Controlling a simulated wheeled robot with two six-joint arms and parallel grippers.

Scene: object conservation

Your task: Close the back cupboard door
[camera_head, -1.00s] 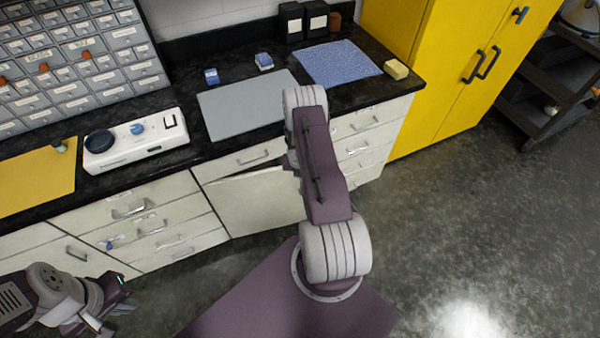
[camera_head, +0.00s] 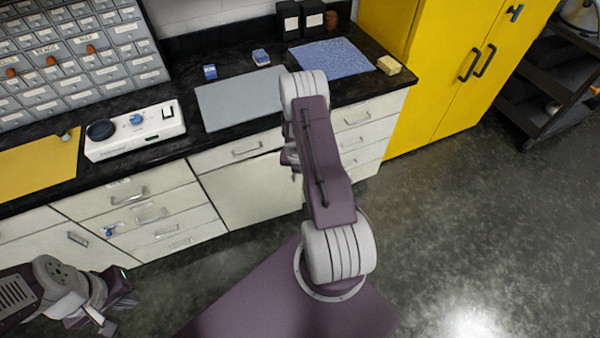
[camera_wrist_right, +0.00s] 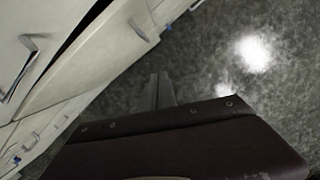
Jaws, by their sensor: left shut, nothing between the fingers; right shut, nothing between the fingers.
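The cupboard door (camera_head: 250,192) is a pale panel under a drawer in the counter front, in the middle of the head view. It looks nearly flush there. In the right wrist view the door (camera_wrist_right: 95,62) shows a dark gap along its top edge, so it stands slightly ajar. My right gripper (camera_wrist_right: 158,90) is shut and empty, in front of the door side and over the floor; my arm mostly hides it in the head view. I cannot tell whether it touches the door. My left gripper (camera_head: 104,322) is shut and empty at the lower left, away from the door.
Drawers (camera_head: 145,210) with handles flank the door. The dark counter (camera_head: 190,100) above holds a white device (camera_head: 135,135), a grey mat (camera_head: 240,102) and a blue cloth (camera_head: 332,62). A yellow cabinet (camera_head: 450,70) stands right. The floor (camera_head: 490,210) at the right is clear.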

